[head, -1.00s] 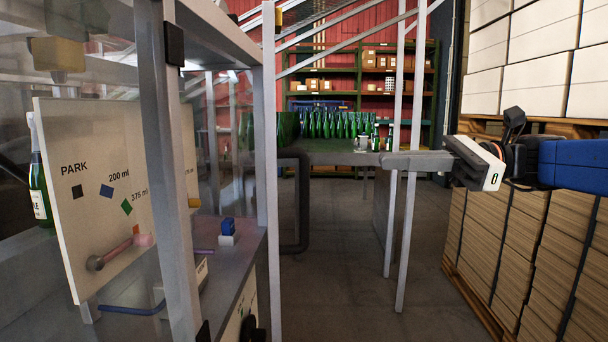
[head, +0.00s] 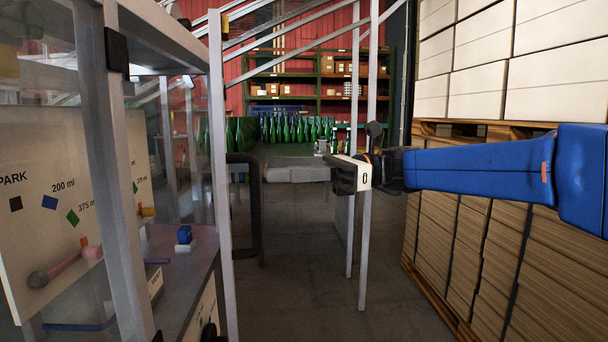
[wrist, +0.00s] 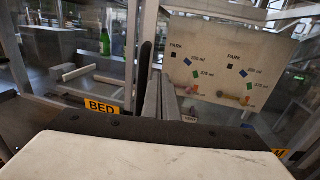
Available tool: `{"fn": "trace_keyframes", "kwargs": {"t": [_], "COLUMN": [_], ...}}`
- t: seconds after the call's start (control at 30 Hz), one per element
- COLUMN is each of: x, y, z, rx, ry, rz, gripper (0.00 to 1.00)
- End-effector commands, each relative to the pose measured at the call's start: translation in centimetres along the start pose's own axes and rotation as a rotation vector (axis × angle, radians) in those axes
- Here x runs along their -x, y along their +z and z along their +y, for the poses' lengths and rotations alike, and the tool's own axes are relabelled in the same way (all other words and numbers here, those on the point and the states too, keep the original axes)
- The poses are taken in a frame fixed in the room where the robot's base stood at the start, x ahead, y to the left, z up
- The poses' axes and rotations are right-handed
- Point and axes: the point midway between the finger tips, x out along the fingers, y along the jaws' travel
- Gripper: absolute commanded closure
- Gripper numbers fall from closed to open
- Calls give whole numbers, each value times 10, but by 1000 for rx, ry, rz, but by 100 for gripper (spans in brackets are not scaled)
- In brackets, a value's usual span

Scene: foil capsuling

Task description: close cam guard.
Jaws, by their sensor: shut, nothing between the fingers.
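A black U-shaped handle (head: 257,215) sticks out to the right of a grey upright post (head: 222,180) on the machine frame. I take these as part of the cam guard, but cannot tell how far the guard stands open. My gripper (head: 338,174) is shut and empty, right of the handle in the head view and apart from it in the picture. Its blue arm comes in from the right. In the wrist view the shut fingers (wrist: 162,98) point towards the machine, left of the board marked PARK (wrist: 232,60).
The board with coloured squares (head: 45,205) stands inside the machine at left. A small blue-and-white block (head: 184,238) sits on its bench. Green bottles (head: 290,130) stand on a table behind. Stacked cartons (head: 455,235) crowd the right. Grey floor (head: 300,290) lies clear between.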

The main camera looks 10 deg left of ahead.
Motion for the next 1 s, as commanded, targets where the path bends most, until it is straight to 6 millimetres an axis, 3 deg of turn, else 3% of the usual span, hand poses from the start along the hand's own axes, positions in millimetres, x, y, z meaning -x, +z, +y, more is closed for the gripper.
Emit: {"fn": "trace_keyframes", "kwargs": {"t": [0.2, 0.4, 1.0], "x": [-35, -57, -68], "y": [0, 0, 0], "z": [1, 1, 0], "rx": [1, 0, 0], "ry": [3, 2, 1], "rz": [1, 0, 0], "gripper": [100, 100, 100]}}
